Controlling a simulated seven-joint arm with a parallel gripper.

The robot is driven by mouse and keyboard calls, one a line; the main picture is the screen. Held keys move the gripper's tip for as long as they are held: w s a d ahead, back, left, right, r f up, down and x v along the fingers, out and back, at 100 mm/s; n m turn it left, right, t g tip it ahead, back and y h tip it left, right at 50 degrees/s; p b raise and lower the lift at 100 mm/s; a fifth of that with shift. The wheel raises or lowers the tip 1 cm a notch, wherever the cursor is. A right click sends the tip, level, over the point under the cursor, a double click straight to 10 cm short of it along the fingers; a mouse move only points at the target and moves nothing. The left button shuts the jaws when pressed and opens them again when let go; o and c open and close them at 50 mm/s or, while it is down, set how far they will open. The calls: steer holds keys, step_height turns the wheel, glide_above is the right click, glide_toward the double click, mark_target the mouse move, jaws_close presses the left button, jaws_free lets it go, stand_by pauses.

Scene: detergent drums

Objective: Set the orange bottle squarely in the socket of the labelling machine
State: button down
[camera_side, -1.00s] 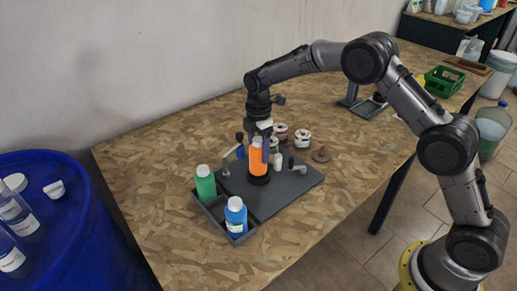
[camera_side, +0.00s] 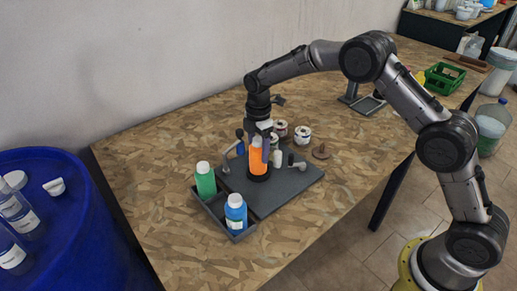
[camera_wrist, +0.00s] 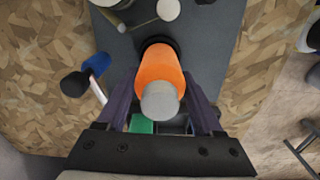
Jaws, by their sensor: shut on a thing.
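The orange bottle (camera_side: 258,160) stands upright on the labelling machine's grey base plate (camera_side: 285,187), its lower end at the black round socket (camera_side: 258,177). In the wrist view the orange bottle (camera_wrist: 160,72) shows its grey cap toward the camera, with the black socket ring (camera_wrist: 158,42) around its foot. Whether it is fully seated I cannot tell. My gripper (camera_side: 264,143) is shut on the bottle from above; in the wrist view its two fingers (camera_wrist: 160,100) flank the bottle on both sides.
A grey tray (camera_side: 226,226) at the plate's front left holds a green bottle (camera_side: 205,180) and a blue bottle (camera_side: 236,214). Small white-labelled jars (camera_side: 302,135) stand behind. A blue drum (camera_side: 75,235) stands at left. The board's right front is clear.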

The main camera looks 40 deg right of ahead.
mark_target(259, 139)
steer(key=shift+f, duration=0.35)
stand_by(0.3)
jaws_free()
steer(key=shift+r, duration=3.75)
